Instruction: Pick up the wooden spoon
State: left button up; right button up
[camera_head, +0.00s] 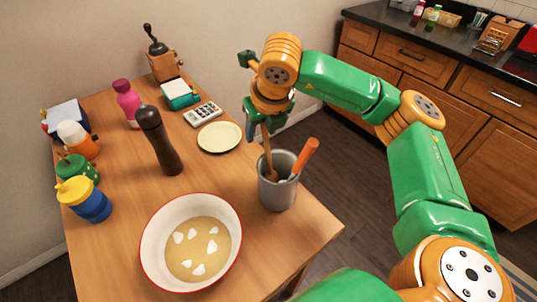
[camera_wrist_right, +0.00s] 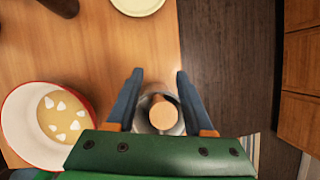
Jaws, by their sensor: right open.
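The wooden spoon (camera_head: 267,158) stands in a grey metal utensil cup (camera_head: 277,194) near the table's right edge, its handle pointing up. My right gripper (camera_head: 265,124) is above the cup, pointing down at the handle's upper part. In the right wrist view, the round end of the wooden spoon (camera_wrist_right: 163,113) shows between the two blue fingers of the right gripper (camera_wrist_right: 159,75). These fingers are open, with a gap on each side of the handle. The lower part of the spoon is hidden inside the cup. My left gripper is not in view.
An orange-handled utensil (camera_head: 304,156) leans in the same cup. A white bowl (camera_head: 151,245) with a red rim stands in front. A pepper mill (camera_head: 159,140), a plate (camera_head: 219,137) and several bottles are to the left. The dark floor lies right of the table.

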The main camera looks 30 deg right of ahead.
jog(key=shift+s, duration=0.1)
grip_shut()
